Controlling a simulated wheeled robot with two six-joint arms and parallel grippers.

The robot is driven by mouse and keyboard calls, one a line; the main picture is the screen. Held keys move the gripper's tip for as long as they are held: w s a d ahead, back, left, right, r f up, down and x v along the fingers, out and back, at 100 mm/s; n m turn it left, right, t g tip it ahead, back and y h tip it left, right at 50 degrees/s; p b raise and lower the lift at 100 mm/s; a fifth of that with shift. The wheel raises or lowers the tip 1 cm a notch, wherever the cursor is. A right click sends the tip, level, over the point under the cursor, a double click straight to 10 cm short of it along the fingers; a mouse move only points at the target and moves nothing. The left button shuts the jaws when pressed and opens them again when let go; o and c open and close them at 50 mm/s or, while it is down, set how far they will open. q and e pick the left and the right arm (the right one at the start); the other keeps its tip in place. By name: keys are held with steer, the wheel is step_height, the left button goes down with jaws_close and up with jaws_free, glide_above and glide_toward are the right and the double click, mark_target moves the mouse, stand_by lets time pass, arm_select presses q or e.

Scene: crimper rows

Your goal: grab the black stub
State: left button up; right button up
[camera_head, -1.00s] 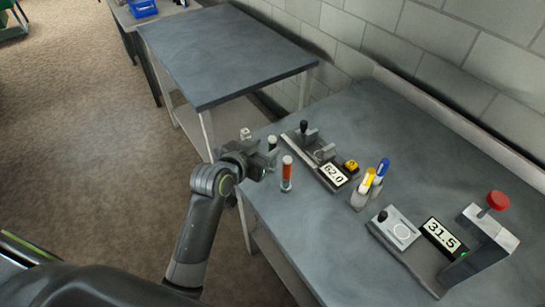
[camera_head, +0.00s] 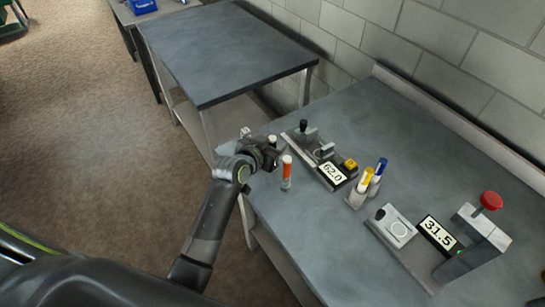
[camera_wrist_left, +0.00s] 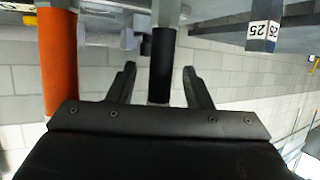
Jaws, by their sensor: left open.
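The black stub (camera_wrist_left: 162,62) is an upright cylinder near the table's edge. In the wrist view it stands between the two fingers of my left gripper (camera_wrist_left: 158,70), with visible space on both sides. In the head view only its pale top end (camera_head: 272,139) shows clearly; my left gripper (camera_head: 268,153) hides most of the rest. The left gripper is open and its fingers are on either side of the stub's line; I cannot tell how deep the stub sits between them. My right gripper is not in view.
An orange stub (camera_head: 286,168) stands close beside the gripper, and at the left in the wrist view (camera_wrist_left: 58,62). A device reading 62.0 (camera_head: 332,172), blue and yellow markers (camera_head: 372,175) and a device reading 31.5 (camera_head: 438,234) stand farther right. The table's front middle (camera_head: 310,235) is clear.

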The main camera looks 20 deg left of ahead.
arm_select(q)
steer(key=shift+c, duration=0.3)
jaws_close()
steer(key=shift+r, duration=0.1)
